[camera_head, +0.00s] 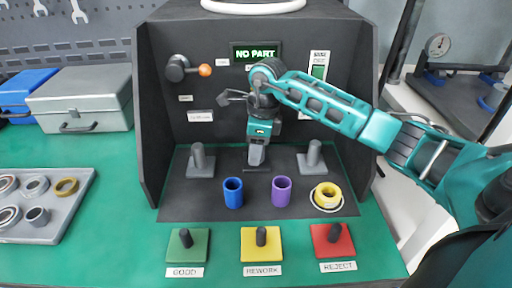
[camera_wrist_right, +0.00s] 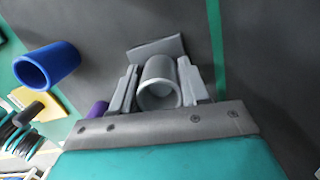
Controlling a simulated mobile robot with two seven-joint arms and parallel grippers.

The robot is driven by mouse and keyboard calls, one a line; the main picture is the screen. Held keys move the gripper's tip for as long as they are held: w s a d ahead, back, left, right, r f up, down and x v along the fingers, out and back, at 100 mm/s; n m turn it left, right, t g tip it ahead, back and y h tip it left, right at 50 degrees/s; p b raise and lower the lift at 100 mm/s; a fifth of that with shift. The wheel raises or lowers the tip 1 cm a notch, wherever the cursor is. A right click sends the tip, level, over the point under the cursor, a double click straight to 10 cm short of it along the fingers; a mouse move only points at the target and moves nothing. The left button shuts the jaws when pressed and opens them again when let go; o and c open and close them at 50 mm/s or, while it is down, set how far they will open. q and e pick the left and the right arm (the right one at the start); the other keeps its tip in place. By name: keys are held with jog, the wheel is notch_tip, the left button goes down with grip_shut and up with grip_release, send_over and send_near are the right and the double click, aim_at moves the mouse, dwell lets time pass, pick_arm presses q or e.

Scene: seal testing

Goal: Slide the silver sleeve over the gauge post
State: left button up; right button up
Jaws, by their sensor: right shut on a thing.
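My right gripper (camera_head: 257,157) points down in the middle of the station, between two grey posts. In the right wrist view its fingers (camera_wrist_right: 158,88) are shut on the silver sleeve (camera_wrist_right: 158,72), whose open end faces the camera. The left post (camera_head: 199,157) and right post (camera_head: 313,153) stand upright on grey square bases with nothing around them. Which one is the gauge post, I cannot tell. A grey plate (camera_wrist_right: 155,47) shows just beyond the sleeve; whatever stands on it is hidden. My left gripper is not in view.
A blue cylinder (camera_head: 233,193), a purple cylinder (camera_head: 281,191) and a yellow ring (camera_head: 327,195) stand in front of the gripper. GOOD, REWORK and REJECT pegs line the front. A seal tray (camera_head: 80,209) lies left. Dark side walls bound the station; its display (camera_head: 256,53) reads NO PART.

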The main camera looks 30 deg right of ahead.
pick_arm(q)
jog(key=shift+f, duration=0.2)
pick_arm(e)
jog(key=shift+f, duration=0.2)
dwell(0.4)
jog(key=o, duration=1.3)
notch_tip(320, 180, up, 9)
jog(key=p, duration=0.6)
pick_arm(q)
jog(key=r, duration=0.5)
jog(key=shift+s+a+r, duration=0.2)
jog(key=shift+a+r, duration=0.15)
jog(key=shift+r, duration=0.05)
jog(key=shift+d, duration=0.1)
